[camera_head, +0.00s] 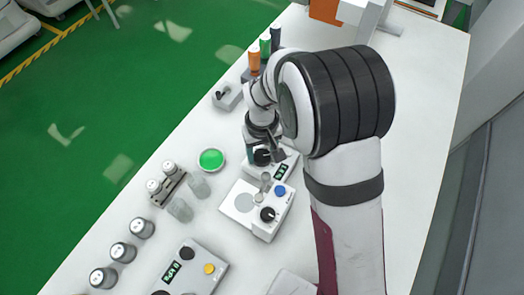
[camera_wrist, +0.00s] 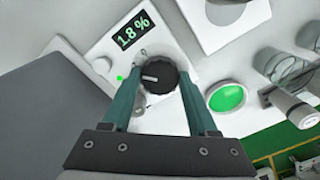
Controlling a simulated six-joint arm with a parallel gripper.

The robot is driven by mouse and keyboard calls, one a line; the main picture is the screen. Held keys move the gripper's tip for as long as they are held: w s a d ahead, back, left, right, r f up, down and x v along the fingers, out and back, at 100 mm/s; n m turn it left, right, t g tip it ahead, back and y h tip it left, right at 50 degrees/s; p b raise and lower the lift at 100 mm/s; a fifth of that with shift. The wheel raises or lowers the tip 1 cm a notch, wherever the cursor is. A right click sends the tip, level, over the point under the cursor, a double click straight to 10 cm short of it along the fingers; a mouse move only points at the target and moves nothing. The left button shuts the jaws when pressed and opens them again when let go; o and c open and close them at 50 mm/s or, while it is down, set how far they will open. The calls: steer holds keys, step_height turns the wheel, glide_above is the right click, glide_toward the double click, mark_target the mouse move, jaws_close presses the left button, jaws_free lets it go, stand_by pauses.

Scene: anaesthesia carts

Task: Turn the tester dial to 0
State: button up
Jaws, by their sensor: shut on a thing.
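The tester (camera_head: 285,160) is a white box with a black dial and a small display (camera_head: 281,172). In the wrist view the tester (camera_wrist: 100,50) display (camera_wrist: 133,33) reads 1.8 % in green. The black dial (camera_wrist: 160,78) has a ribbed rim and a pale pointer mark toward the picture's left. My gripper (camera_wrist: 157,76) has its two green fingers on either side of the dial and is shut on it. In the head view my gripper (camera_head: 263,154) is above the tester, and my wrist hides part of the box.
Another device with a display (camera_head: 190,270) stands nearer. The table's right side (camera_head: 425,110) is clear.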

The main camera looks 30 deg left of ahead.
mark_target(262, 156)
steer(key=m, duration=0.4)
steer(key=shift+m, duration=2.1)
steer(key=o, duration=1.4)
steer(key=shift+c, duration=0.2)
step_height(262, 156, up, 16)
